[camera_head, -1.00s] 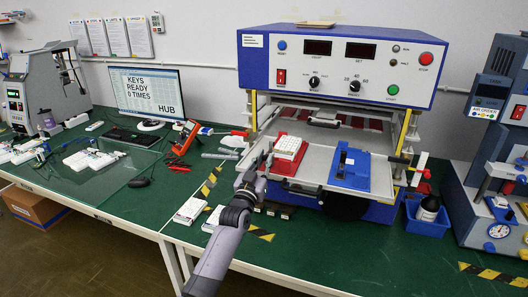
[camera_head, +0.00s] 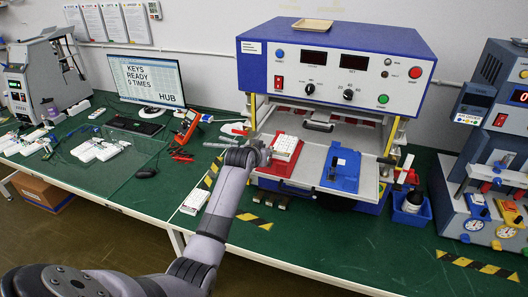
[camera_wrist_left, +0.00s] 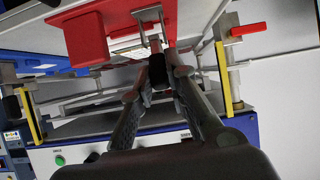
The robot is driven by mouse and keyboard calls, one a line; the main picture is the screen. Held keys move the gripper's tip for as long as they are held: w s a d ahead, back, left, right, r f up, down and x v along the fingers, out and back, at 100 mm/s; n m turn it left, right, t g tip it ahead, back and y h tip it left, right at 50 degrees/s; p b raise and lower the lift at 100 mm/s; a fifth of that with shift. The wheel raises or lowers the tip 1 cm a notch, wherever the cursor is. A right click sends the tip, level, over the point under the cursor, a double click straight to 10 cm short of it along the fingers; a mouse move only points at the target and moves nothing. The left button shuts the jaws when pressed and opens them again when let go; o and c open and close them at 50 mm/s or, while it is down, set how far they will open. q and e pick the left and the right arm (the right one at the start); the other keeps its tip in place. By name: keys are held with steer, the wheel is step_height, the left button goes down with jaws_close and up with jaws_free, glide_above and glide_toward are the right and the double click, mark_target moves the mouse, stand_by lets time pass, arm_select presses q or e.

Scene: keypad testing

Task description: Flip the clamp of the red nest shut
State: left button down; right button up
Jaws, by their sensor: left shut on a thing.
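The red nest (camera_head: 293,172) sits at the left of the machine's sliding tray and holds a white keypad (camera_head: 285,146). My left gripper (camera_head: 264,155) is at the nest's left side in the head view. In the left wrist view the red nest (camera_wrist_left: 120,27) is above the fingers. There my left gripper (camera_wrist_left: 158,72) is shut on the dark grip of the metal clamp (camera_wrist_left: 150,25), which juts from the nest. The fingers hide most of the grip. How far the clamp has turned cannot be told. My right gripper is not in view.
A blue nest (camera_head: 342,168) stands right of the red one on the tray (camera_head: 312,160). The press housing (camera_head: 330,70) rises behind. A white keypad (camera_head: 195,201) lies on the green bench at front left. A blue bin (camera_head: 412,213) stands right of the tray.

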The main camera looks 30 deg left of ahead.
arm_select(q)
steer(key=shift+w+a+r+g+h, duration=0.15)
steer(key=shift+w+r+g, duration=0.15)
steer(key=shift+g, duration=0.3)
steer(key=shift+w+a+r+g+h, duration=0.1)
steer(key=shift+w+r+g+h, duration=0.1)
steer(key=shift+w+g, duration=0.3)
steer(key=shift+w+g+h, duration=0.2)
steer(key=shift+w+g, duration=0.05)
steer(key=shift+g, duration=0.45)
steer(key=shift+w+g+h, duration=0.15)
steer(key=shift+w+g, duration=0.05)
steer(key=shift+g, duration=0.5)
steer(key=c, duration=1.6)
jaws_free()
steer(key=shift+o, duration=0.2)
steer(key=v, duration=1.2)
steer(key=shift+w+a, duration=0.1)
steer(key=shift+w, duration=0.05)
